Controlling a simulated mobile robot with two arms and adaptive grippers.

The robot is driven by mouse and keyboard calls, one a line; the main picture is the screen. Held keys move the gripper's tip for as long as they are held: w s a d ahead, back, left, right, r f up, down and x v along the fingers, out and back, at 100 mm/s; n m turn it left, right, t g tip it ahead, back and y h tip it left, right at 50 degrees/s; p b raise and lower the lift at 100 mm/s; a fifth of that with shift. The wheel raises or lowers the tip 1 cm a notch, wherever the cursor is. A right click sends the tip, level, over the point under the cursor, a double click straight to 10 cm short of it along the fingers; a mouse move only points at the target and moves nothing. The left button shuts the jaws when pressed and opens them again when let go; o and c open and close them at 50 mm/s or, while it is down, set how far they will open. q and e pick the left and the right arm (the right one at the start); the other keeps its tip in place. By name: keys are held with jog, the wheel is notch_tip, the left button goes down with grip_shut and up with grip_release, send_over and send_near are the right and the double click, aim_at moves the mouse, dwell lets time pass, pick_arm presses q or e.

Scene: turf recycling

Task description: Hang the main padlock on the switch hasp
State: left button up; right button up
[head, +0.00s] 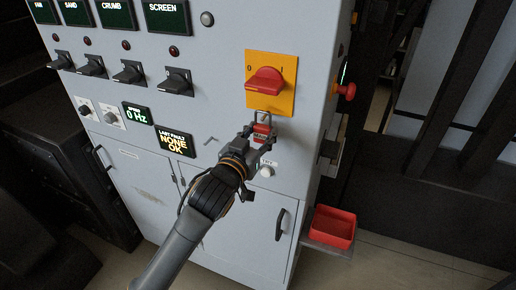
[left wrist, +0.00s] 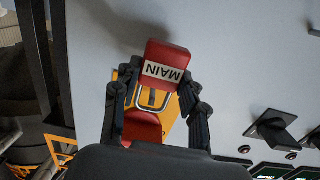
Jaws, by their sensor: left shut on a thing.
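My left gripper (head: 262,130) is shut on the red main padlock (head: 262,128), just below the yellow plate (head: 285,99) of the switch on the cabinet front. In the left wrist view the padlock (left wrist: 170,56) sits between the fingertips (left wrist: 160,85), its white MAIN label upside down. Its metal shackle (left wrist: 154,108) points toward the red switch handle (left wrist: 141,126). In the head view the red switch handle (head: 265,81) lies roughly level. The hasp is not clearly seen, and I cannot tell whether the shackle touches or passes through it. My right gripper is not in view.
Black knobs (head: 129,72) and small screens (head: 175,141) are to the left on the panel. A red emergency button (head: 346,91) sticks out from the cabinet's right side. A red tray (head: 333,227) is low at the right. A black door handle (head: 280,224) is below the gripper.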

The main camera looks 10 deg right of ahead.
pick_arm(q)
jog(key=shift+w+d+f, duration=0.4)
jog(key=shift+w, duration=0.1)
dwell(0.9)
jog(key=shift+f+b, duration=0.2)
jog(key=shift+b, duration=0.1)
dwell(0.5)
jog(key=o, duration=1.3)
